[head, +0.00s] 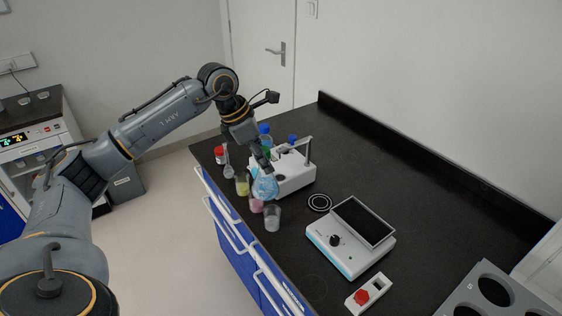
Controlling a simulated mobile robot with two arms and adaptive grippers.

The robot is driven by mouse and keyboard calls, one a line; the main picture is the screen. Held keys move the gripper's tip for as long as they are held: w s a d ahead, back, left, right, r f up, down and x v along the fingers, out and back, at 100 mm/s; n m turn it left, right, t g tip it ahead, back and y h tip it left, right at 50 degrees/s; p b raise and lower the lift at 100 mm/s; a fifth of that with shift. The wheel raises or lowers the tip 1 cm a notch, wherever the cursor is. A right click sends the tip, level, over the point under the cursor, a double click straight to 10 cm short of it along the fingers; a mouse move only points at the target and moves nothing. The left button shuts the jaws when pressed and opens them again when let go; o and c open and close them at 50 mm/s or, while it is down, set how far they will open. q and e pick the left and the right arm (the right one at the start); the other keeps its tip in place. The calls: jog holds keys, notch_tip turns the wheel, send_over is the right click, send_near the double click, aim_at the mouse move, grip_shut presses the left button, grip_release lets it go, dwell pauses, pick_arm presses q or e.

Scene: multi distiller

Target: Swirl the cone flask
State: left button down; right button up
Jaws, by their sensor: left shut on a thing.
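The cone flask (264,189) holds light blue liquid and shows in the head view near the left end of the black bench. My left gripper (266,168) reaches down from above and is shut on the flask's neck, which the fingers mostly hide. The flask looks upright or nearly so, in front of a white device. I cannot tell whether its base touches the bench. My right gripper is not in view.
Beakers with yellow (242,187), pink (256,206) and clear contents (272,219) stand close around the flask. The white device (294,176) is just behind. A flat-topped instrument (345,243) and a red-knobbed switch box (367,294) stand to the right. The back right bench is clear.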

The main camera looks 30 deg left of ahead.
pick_arm(q)
jog(key=s+d, duration=0.3)
jog(key=w+p, duration=0.1)
jog(key=w, duration=0.1)
jog(key=w+d+p, duration=0.1)
jog(key=w+p, duration=0.1)
jog(key=w, duration=0.1)
jog(key=shift+w+d, duration=0.35)
jog(key=shift+d, duration=0.05)
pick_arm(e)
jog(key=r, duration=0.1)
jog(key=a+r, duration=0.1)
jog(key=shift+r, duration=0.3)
pick_arm(q)
jog(key=shift+s+d, duration=0.1)
